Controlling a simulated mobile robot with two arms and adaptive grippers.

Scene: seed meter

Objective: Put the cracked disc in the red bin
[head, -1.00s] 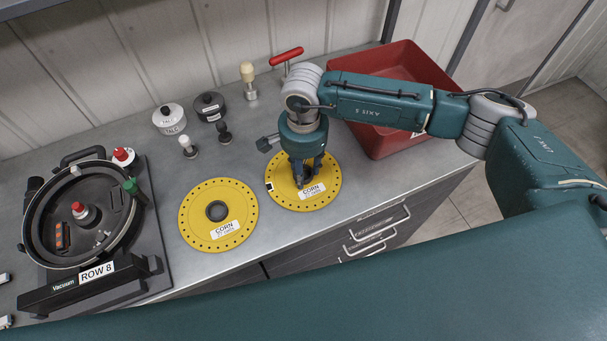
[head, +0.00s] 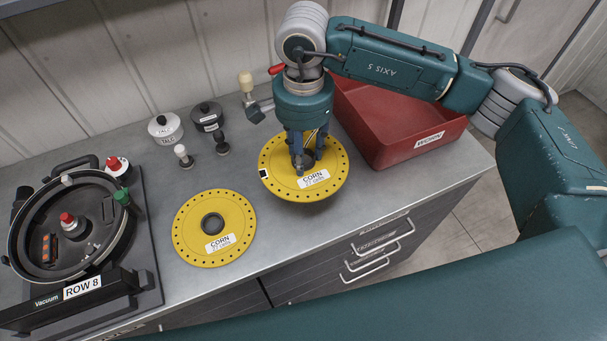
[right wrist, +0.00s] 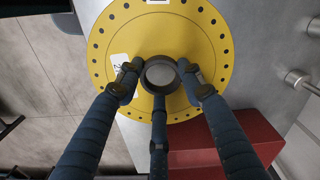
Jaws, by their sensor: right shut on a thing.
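A yellow disc labelled CORN (head: 282,187) hangs from my right gripper (head: 302,165), which is shut on its centre hub. The disc looks lifted a little above the grey bench. A dark square mark shows on its left rim; I cannot make out a crack. In the right wrist view, the fingers of my right gripper (right wrist: 160,80) close around the hub of the disc (right wrist: 190,35). A second yellow CORN disc (head: 190,225) lies flat on the bench to the left. The red bin (head: 395,152), labelled WORN, stands behind and right of the held disc, partly hidden by my right arm. My left gripper is not in view.
A round black seed meter (head: 75,225) marked ROW 8 sits at the left. A white jar (head: 165,130), a black jar (head: 207,116) and small-handled tools (head: 183,156) stand at the back. The bench's front edge is above drawers (head: 375,250).

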